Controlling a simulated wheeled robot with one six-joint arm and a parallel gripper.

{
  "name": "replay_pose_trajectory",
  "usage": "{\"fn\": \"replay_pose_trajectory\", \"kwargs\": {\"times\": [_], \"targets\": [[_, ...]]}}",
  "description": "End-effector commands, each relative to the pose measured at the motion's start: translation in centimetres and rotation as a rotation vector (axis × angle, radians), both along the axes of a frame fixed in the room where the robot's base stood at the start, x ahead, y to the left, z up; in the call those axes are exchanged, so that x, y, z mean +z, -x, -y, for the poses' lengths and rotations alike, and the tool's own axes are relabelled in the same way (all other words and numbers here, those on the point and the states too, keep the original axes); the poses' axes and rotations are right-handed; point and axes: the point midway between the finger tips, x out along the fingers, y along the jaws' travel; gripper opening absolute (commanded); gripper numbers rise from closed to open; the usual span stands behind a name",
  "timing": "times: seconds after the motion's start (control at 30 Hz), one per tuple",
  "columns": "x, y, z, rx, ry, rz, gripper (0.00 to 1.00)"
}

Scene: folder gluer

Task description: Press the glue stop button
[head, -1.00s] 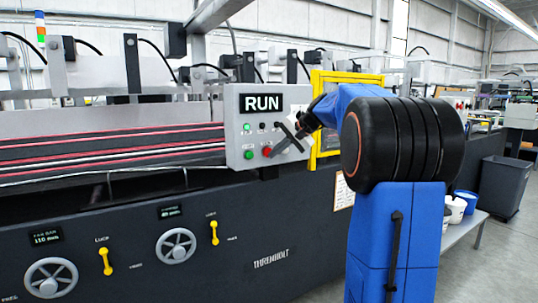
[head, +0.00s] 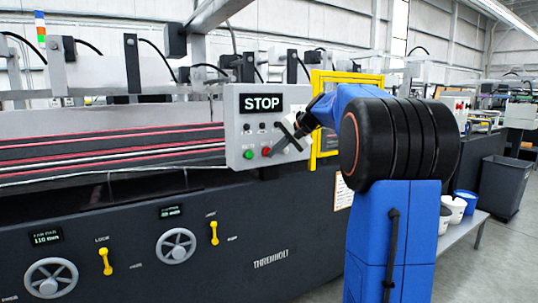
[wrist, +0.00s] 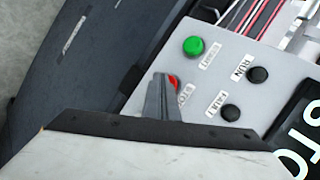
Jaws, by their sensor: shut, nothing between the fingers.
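The grey control panel (head: 240,108) shows STOP on its display (head: 261,103). It carries a green button (head: 249,154), a red button (head: 266,152) and small dark buttons above them. In the wrist view the green button (wrist: 193,46), two black buttons (wrist: 258,75) and the red button (wrist: 174,82) show. My gripper (head: 273,152) is shut and empty, its tips at the red button. In the wrist view the gripper (wrist: 159,80) partly hides the red button; whether it touches is unclear.
A yellow-framed window (head: 329,147) stands right of the panel, close behind my arm. The long dark machine body (head: 130,255) with handwheels (head: 176,246) and yellow levers (head: 214,233) runs below and left. A grey bin (head: 505,187) stands on the floor at right.

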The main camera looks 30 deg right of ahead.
Motion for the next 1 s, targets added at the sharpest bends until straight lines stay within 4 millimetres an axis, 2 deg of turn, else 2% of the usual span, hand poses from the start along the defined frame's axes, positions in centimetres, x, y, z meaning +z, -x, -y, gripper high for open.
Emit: {"fn": "replay_pose_trajectory", "kwargs": {"times": [0.27, 0.67, 1.0], "targets": [[0.0, 0.2, 0.0, 0.000, 0.000, 0.000, 0.00], [0.0, 1.8, 0.0, 0.000, 0.000, 0.000, 0.00], [0.0, 1.9, 0.0, 0.000, 0.000, 0.000, 0.00]]}}
